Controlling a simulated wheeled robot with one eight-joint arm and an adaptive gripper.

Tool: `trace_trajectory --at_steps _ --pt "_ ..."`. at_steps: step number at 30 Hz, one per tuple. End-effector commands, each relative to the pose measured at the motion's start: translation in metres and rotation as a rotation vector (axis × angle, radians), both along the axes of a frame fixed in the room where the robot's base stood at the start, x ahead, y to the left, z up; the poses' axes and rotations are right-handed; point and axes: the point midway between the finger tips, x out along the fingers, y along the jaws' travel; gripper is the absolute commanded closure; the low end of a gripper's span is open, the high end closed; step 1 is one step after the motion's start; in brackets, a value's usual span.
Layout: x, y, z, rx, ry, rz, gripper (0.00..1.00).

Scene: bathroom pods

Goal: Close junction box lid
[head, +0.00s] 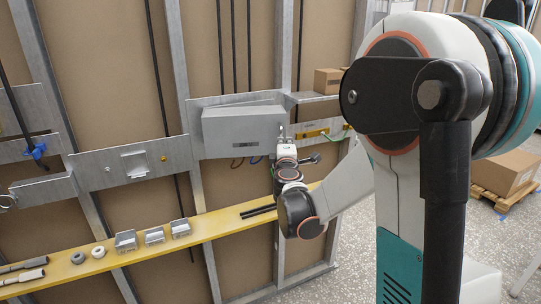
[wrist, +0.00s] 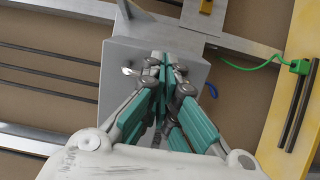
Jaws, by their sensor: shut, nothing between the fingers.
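The grey junction box (head: 238,133) is mounted on a metal wall plate in the middle of the head view. Its large front face is the lid, and a wedge shows along its top edge, so the lid looks slightly tilted; I cannot tell how far it stands open. My gripper (head: 282,131) is at the right end of the box. In the wrist view the grey box (wrist: 115,90) lies behind the gripper fingers (wrist: 170,62), which are together and empty. They overlap the box face, hiding part of it; I cannot tell whether they touch it.
A yellow shelf (head: 215,222) with several small metal boxes and fittings runs below. A cardboard box (head: 328,81) sits on a ledge to the upper right. A green cable (wrist: 255,66) lies right of the box in the wrist view. Metal studs frame the wall.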

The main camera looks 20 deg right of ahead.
Motion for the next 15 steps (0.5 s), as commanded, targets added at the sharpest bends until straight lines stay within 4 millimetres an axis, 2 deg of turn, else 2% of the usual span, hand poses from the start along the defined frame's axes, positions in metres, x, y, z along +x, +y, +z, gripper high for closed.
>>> trace_trajectory --at_steps 1,6,15 --pt "0.009 -0.011 -0.001 0.0 0.0 -0.003 1.0" --pt "0.033 -0.033 -0.001 0.0 0.0 0.0 1.0" --pt "0.06 -0.053 0.0 0.0 0.0 0.001 1.0"
